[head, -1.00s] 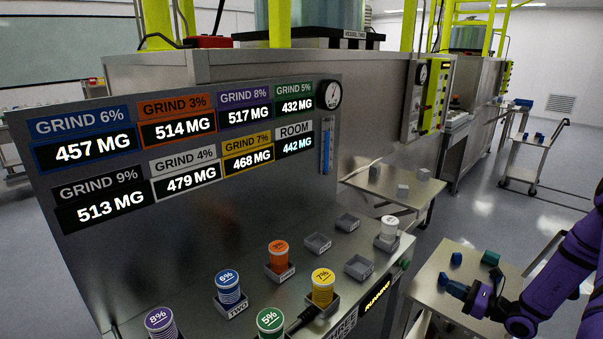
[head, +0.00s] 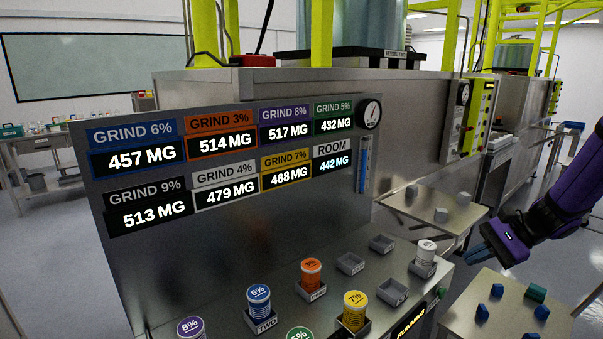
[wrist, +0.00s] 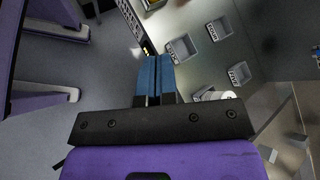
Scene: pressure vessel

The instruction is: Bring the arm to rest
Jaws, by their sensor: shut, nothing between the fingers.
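My gripper (head: 492,258) hangs at the right of the head view, at the end of my purple arm. It is empty, above and behind the small side table with blue blocks. In the wrist view its two blue fingers (wrist: 155,78) lie together, shut with nothing between them. Past the fingertips the wrist view shows the steel console top with grey trays (wrist: 181,48). The gripper is apart from the console and the table in the head view.
The console panel (head: 235,225) with lit readouts fills the centre. Coloured jars, such as the orange one (head: 311,273), stand in trays on its ledge. A side table (head: 508,316) with several blue blocks and a green one is at lower right. A steel table (head: 425,228) holds grey blocks.

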